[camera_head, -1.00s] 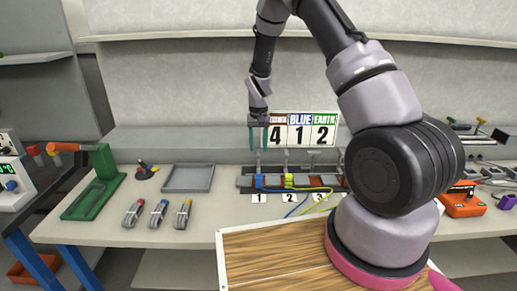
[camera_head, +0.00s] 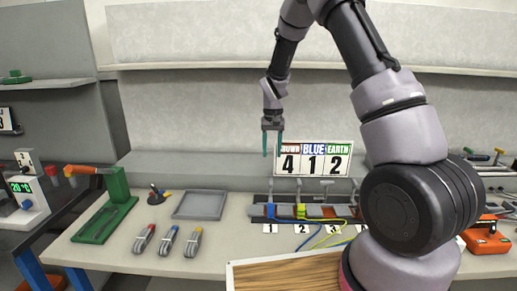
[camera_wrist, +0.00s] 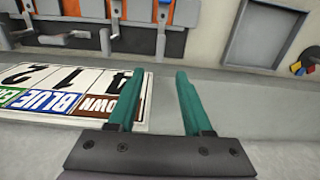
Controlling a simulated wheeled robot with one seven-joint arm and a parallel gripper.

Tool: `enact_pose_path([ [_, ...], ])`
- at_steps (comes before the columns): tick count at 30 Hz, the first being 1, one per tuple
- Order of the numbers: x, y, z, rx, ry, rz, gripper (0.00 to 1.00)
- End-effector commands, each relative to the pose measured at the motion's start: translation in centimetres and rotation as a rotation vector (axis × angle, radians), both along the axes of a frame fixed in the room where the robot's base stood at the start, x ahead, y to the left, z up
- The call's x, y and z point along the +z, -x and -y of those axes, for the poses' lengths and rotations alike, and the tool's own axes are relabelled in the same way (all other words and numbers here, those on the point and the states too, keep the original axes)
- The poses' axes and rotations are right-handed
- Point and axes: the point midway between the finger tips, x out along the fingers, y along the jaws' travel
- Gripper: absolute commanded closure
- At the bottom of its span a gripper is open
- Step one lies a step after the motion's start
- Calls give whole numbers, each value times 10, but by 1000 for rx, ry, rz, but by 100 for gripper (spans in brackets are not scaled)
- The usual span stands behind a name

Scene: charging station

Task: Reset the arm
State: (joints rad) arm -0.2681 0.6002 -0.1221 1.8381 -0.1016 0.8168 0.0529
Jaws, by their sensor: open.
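My gripper (camera_head: 272,145) hangs from my raised arm, in front of the back wall and above the bench. Its two teal fingers point down and stand apart with nothing between them. In the wrist view my gripper (camera_wrist: 157,105) is open and empty. The sign (camera_head: 313,160) reading BROWN, BLUE, EARTH with 4, 1, 2 is just right of and below the fingers in the head view. In the wrist view the sign (camera_wrist: 62,92) appears upside down, left of and partly behind the left finger.
An orange device (camera_head: 487,237) is at right. A wall shelf (camera_head: 215,66) runs behind my arm.

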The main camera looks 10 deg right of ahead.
Motion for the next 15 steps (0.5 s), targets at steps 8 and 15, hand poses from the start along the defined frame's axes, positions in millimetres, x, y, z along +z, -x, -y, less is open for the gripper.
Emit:
enact_pose_path([
  [8, 98, 31, 15, -48, -67, 105, 50],
  [15, 183, 84, 33, -88, -128, 218, 50],
])
